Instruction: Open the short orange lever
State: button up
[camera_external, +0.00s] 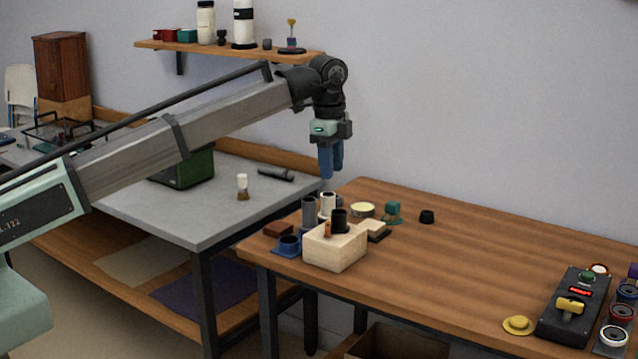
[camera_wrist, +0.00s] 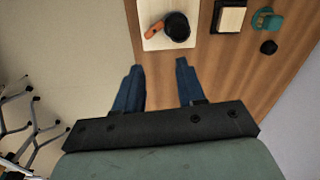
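The short orange lever (camera_external: 328,230) stands on a pale wooden block (camera_external: 336,250), beside a black round part (camera_external: 340,217). In the wrist view the orange lever (camera_wrist: 155,29) juts to the left of the black round part (camera_wrist: 177,26) on the pale block (camera_wrist: 154,43). My gripper (camera_external: 331,176) has blue fingers and hangs above the table edge, higher than the block and apart from it. In the wrist view my gripper (camera_wrist: 160,66) shows a clear gap between its fingers, with nothing in it. The lever lies ahead of the fingertips, toward the picture's top.
Several small cups and cylinders (camera_external: 309,211) crowd behind the block. A black control box (camera_external: 573,309) with a yellow handle sits far right. A shelf (camera_external: 225,48) hangs behind my arm.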

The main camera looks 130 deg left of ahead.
aim_at(328, 226)
jog(key=f+m, duration=0.8)
jog(key=f, duration=0.1)
jog(key=f+m, duration=0.4)
jog(key=f, duration=0.1)
jog(key=shift+s+d+h, duration=0.15)
jog(key=shift+d+h, duration=0.15)
jog(key=shift+d, duration=0.05)
dwell(0.4)
grip_shut()
jog(key=shift+r, duration=0.1)
